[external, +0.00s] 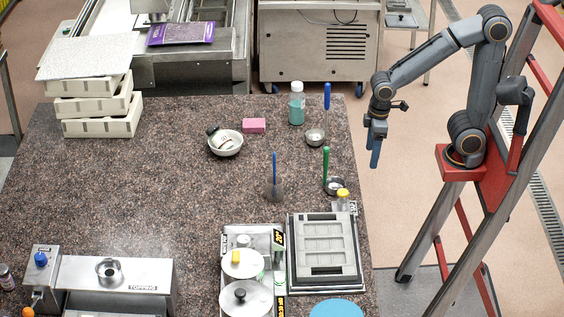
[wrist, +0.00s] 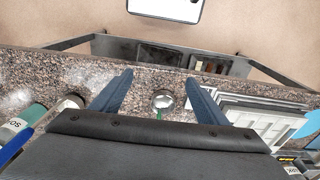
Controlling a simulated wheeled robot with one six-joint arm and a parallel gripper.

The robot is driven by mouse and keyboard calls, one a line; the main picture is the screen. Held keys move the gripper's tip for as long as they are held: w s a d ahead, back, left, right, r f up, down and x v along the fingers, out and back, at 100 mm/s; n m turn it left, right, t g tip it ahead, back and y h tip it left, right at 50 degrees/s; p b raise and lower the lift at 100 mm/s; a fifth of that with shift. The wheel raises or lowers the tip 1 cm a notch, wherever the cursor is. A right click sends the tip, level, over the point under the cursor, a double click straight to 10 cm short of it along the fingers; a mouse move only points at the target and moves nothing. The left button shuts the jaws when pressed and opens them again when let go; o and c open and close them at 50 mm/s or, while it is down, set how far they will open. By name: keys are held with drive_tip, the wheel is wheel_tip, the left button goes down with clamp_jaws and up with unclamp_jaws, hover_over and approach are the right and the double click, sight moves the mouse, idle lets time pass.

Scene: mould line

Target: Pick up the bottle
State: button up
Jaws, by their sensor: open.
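A bottle (external: 296,105) with blue-green contents and a white cap stands upright near the far right edge of the speckled counter. In the wrist view a blue-green labelled bottle (wrist: 22,124) shows at the left edge, partly cut off. My gripper (external: 375,150) hangs beyond the counter's right edge, to the right of the bottle and apart from it. In the wrist view my gripper (wrist: 160,88) has its two blue fingers spread, with nothing held between them.
A blue-handled ladle (external: 326,98) stands close to the bottle's right. A green-handled ladle (external: 326,165) and a framed mould (external: 324,270) are nearer. The counter's left middle is clear.

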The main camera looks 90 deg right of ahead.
wheel_tip(320, 180, up, 6)
wheel_tip(320, 180, up, 2)
drive_tip(key=n+p, duration=0.2)
drive_tip(key=n, duration=1.1)
hover_over(296, 83)
drive_tip(key=s+a, duration=0.1)
drive_tip(key=a, duration=0.9)
drive_tip(key=d+n, duration=0.1)
drive_tip(key=d, duration=0.2)
drive_tip(key=d+f+n, duration=0.1)
drive_tip(key=d, duration=0.2)
drive_tip(key=w+d+f+n, duration=0.1)
drive_tip(key=d, duration=0.3)
drive_tip(key=shift+d+f+g, duration=0.1)
drive_tip(key=shift+g, duration=0.3)
drive_tip(key=f, duration=0.5)
drive_tip(key=shift+a, duration=0.2)
drive_tip(key=shift+s+a+f+p, duration=0.15)
drive_tip(key=shift+f+p, duration=0.75)
drive_tip(key=shift+f, duration=1.05)
drive_tip(key=shift+s+d+f+p, duration=0.1)
drive_tip(key=shift+f+p, duration=0.8)
drive_tip(key=shift+f, duration=1)
drive_tip(key=shift+c, duration=0.4)
